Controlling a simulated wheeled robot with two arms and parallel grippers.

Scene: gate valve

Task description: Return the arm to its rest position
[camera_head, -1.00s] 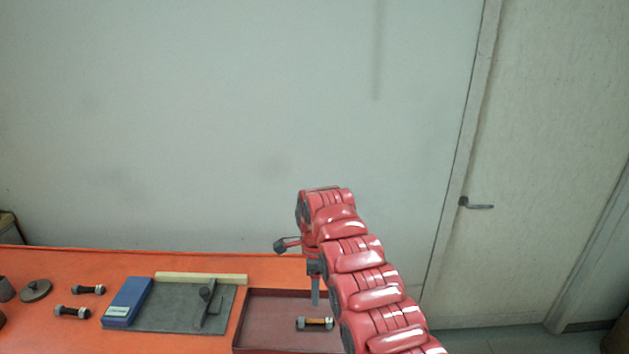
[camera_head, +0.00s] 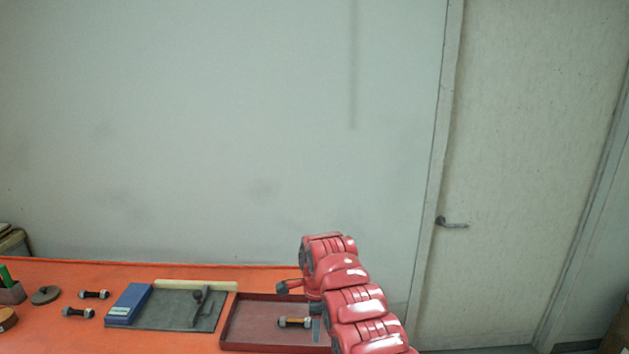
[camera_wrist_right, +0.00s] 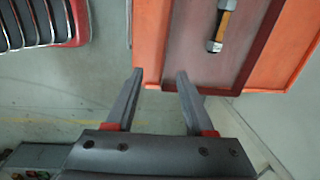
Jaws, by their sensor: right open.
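My right arm comes in from the lower right in the head view, its red links reaching over the right end of the orange bench (camera_head: 110,270). Its gripper (camera_head: 316,328) is mostly hidden behind the arm there; one grey finger shows by the red tray. In the right wrist view the right gripper (camera_wrist_right: 160,74) is open, with nothing between its two fingers. Its fingertips are by the edge of the bench and tray, with the floor below. My left gripper is in neither view.
The red tray (camera_head: 240,325) holds a bolt (camera_head: 294,322). Left of it lie a grey plate (camera_head: 170,318) with a dark tool, a blue box (camera_head: 128,304) and two more bolts. A wall and a door (camera_head: 530,150) stand behind.

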